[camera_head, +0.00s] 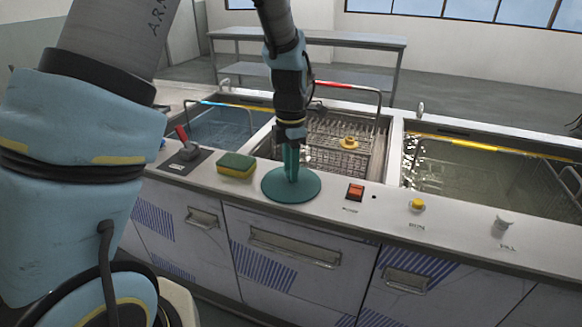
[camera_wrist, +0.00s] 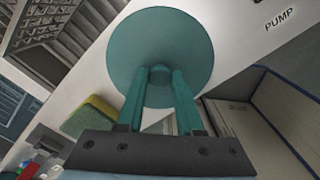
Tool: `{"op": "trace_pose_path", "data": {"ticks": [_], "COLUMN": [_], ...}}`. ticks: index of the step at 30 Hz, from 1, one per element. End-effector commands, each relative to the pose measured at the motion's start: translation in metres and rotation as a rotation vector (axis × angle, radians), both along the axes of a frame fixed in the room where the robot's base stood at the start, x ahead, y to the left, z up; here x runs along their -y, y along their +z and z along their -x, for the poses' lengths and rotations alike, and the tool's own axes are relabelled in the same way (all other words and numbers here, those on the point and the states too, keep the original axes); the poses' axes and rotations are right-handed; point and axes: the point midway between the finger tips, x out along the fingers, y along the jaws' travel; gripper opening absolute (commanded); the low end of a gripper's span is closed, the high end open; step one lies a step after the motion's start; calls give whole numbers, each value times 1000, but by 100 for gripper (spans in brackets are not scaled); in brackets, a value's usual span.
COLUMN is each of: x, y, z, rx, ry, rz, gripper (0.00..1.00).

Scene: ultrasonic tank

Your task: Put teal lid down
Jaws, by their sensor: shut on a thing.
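The teal lid (camera_head: 277,190) is a flat round disc at the counter's front strip, between the sponge and the red-orange button. In the wrist view the lid (camera_wrist: 160,45) fills the upper middle, with a small round knob at its centre. My gripper (camera_head: 291,178) points straight down over the lid's middle. In the wrist view its two teal fingers (camera_wrist: 160,78) are closed on either side of the knob. The lid looks level and at or very close to the counter surface; I cannot tell whether it touches.
A yellow-green sponge (camera_head: 237,165) lies just left of the lid. A red-orange button (camera_head: 355,191) is to its right, then a yellow knob (camera_head: 417,204) and a grey knob (camera_head: 502,223). Behind are the tanks, the middle one holding a wire basket (camera_head: 345,158).

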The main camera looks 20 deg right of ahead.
Motion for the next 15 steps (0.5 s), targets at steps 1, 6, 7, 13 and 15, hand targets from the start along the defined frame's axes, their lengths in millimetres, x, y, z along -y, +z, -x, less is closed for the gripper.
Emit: {"op": "trace_pose_path", "data": {"ticks": [1,6,7,13,15], "x": [0,0,0,0,0], "y": [-2,-3,-3,-2,-2], "z": [0,0,0,0,0], "rx": [0,0,0,0,0], "ry": [0,0,0,0,0], "rz": [0,0,0,0,0], "gripper": [0,48,51,66,66]}}
